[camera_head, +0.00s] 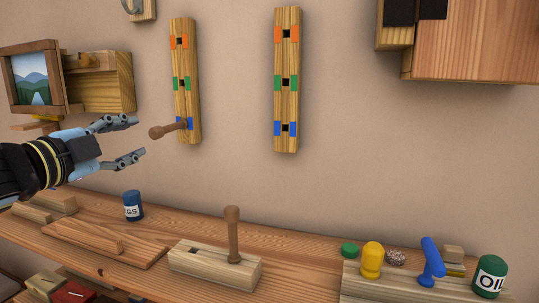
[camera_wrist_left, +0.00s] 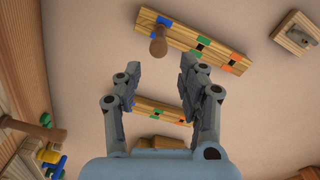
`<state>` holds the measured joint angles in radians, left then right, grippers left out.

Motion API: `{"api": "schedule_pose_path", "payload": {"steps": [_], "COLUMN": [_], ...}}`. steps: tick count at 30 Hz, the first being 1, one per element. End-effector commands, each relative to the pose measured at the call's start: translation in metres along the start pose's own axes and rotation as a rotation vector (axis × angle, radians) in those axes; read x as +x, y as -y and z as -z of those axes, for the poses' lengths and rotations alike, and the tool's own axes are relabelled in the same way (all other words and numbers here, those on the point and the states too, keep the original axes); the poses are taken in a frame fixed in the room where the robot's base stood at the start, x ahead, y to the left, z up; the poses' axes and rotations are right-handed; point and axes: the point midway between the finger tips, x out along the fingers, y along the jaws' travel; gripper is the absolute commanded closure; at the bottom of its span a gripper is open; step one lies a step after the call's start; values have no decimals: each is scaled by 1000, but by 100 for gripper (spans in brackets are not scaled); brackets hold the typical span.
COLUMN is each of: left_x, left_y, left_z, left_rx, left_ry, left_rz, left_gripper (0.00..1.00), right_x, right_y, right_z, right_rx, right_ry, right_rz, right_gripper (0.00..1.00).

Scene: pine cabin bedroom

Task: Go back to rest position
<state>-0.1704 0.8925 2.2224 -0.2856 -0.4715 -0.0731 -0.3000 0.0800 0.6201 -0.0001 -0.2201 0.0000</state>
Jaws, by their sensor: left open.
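My left gripper (camera_head: 138,136) is open and empty in the head view, its fingers pointing right. It is just left of a wooden peg (camera_head: 163,131) that sticks out of the blue-marked hole of the left wall strip (camera_head: 192,102). In the left wrist view my left gripper (camera_wrist_left: 160,66) is open, with the peg (camera_wrist_left: 158,44) beyond its fingertips and apart from them. A second wall strip (camera_head: 287,105) has orange, green and blue marks and no peg. My right gripper is in neither view.
Below runs a wooden shelf (camera_head: 315,268) with a block (camera_head: 187,262) holding an upright peg (camera_head: 233,236), a blue can (camera_head: 133,206), a yellow knob (camera_head: 372,260), a blue handle (camera_head: 430,262) and a green oil can (camera_head: 489,276). A framed picture (camera_head: 36,75) hangs left. A wooden cabinet (camera_head: 475,45) juts out upper right.

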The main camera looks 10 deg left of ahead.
Motion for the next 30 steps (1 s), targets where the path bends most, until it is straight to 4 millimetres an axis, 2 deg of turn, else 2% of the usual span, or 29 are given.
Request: {"api": "schedule_pose_path", "payload": {"steps": [2,5,8,9,12,15,21,26,27,30], "left_x": [-6,-27,-67,-87,-133,-173,-239,-288,-281,-275], "left_y": [-14,-55,-116,-140,-189,-223,-269,-293,-307,-338], "left_z": [-7,-24,-41,-44,-45,-38,-13,13,1,-15], "left_rx": [-54,-197,-391,-464,-606,-707,-855,-952,-939,-935], "left_ry": [50,196,413,500,683,823,1035,1180,1182,1193], "left_rz": [-19,-81,-188,-237,-348,-442,-607,-733,-728,-732], "left_gripper": [59,59,59,59,59,59,59,59,59,59], "right_x": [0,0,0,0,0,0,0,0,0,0], "right_y": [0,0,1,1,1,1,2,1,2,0], "right_z": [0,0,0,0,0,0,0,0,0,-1], "right_rx": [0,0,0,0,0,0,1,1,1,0], "right_ry": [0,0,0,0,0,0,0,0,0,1], "right_rz": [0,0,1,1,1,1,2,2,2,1], "right_gripper": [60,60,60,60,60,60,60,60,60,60]}}
